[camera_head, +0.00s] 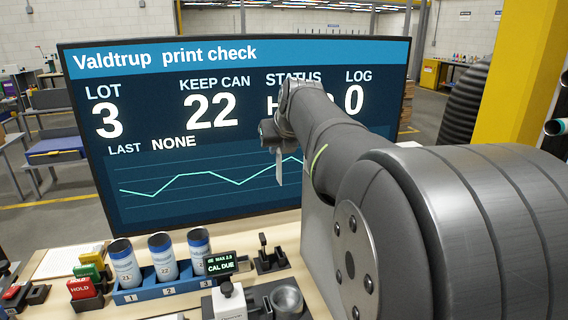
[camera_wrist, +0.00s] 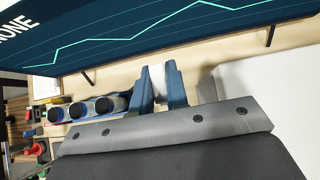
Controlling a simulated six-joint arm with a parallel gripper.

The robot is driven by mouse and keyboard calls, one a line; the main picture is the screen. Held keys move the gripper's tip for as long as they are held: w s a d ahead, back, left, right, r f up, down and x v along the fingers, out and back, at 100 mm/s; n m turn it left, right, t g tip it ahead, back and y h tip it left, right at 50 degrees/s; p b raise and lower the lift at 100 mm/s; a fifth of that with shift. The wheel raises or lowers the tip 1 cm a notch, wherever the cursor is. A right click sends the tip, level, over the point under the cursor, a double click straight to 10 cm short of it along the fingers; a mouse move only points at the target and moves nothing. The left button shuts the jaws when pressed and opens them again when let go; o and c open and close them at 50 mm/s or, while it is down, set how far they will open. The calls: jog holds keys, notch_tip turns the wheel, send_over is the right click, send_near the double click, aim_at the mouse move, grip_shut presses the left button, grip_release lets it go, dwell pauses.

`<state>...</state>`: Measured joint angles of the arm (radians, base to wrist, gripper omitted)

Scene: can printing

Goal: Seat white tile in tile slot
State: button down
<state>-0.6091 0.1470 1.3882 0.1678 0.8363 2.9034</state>
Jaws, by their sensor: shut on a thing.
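In the head view my gripper (camera_head: 272,135) is at the end of my raised arm, in front of the screen and above the table. A thin pale piece, which looks like the white tile (camera_head: 279,168), hangs below it. In the wrist view my gripper (camera_wrist: 162,82) shows two blue fingers closed on a pale piece between them, partly hidden by the fingers. I cannot make out the tile slot for certain. A small meter (camera_head: 221,264) reading "CAL DUE" stands on the table below, with a dark holder (camera_head: 270,261) beside it.
A blue rack (camera_head: 139,295) holds three printed cans, left of the meter. Red HOLD (camera_head: 82,289) and green (camera_head: 91,273) blocks stand farther left. A round grey cup (camera_head: 287,299) is at the front. The big screen (camera_head: 200,110) stands close behind.

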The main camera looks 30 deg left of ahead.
jog(key=shift+r, duration=3.85)
